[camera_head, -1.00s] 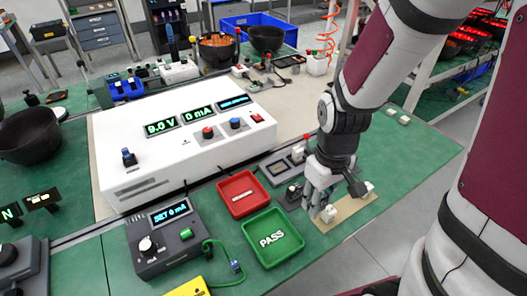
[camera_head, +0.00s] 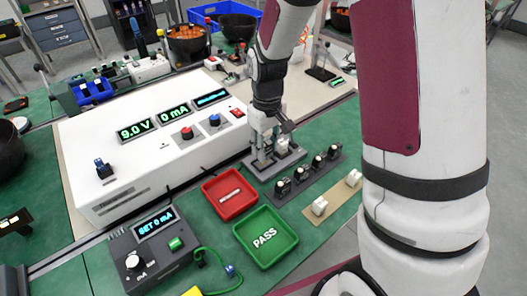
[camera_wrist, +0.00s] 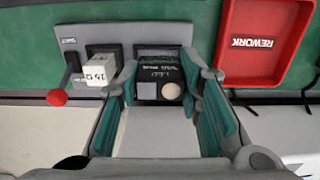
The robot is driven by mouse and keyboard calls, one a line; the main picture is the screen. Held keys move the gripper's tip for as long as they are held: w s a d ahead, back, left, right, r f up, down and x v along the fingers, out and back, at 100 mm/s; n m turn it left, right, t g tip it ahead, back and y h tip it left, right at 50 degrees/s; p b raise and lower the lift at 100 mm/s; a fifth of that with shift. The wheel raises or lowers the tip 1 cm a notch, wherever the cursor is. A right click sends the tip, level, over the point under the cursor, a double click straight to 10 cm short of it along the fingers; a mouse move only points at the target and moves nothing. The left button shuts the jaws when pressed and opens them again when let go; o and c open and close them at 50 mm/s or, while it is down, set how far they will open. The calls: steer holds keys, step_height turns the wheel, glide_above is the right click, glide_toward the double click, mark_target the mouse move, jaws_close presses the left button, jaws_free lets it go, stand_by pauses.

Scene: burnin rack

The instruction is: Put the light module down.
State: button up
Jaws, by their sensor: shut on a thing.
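The light module (camera_wrist: 160,88), a dark block with lettering and a pale round spot, sits between my fingers in the wrist view. My gripper (camera_wrist: 160,78) is shut on it, one teal-padded finger on each side. The module is over or in the right-hand place of a grey fixture plate (camera_wrist: 165,33); I cannot tell whether it touches the plate. In the head view my gripper (camera_head: 264,146) points down at this fixture (camera_head: 254,166), beside the white instrument, and mostly hides the module. A white block (camera_wrist: 97,70) sits in the fixture's other place.
A lever with a red knob (camera_wrist: 57,97) stands at the fixture's edge. A red REWORK tray (camera_head: 230,193) and green PASS tray (camera_head: 266,237) lie close by. A dark strip (camera_head: 309,178) holds several small modules; a beige strip (camera_head: 337,193) holds white blocks.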

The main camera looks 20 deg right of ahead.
steer(key=shift+w+a, duration=0.1)
steer(key=shift+w, duration=0.7)
steer(key=shift+f, duration=1.8)
steer(key=shift+f, duration=0.1)
steer(key=o, duration=1.2)
steer(key=shift+c, duration=0.2)
step_height(320, 180, up, 12)
steer(key=s+r+m+t, duration=0.2)
steer(key=s+r, duration=0.8)
steer(key=r, duration=0.1)
steer(key=s+r+m+t, duration=0.1)
steer(key=s+r+t, duration=0.1)
steer(key=s, duration=1.3)
steer(key=shift+r+m, duration=0.25)
steer(key=shift+m, duration=0.05)
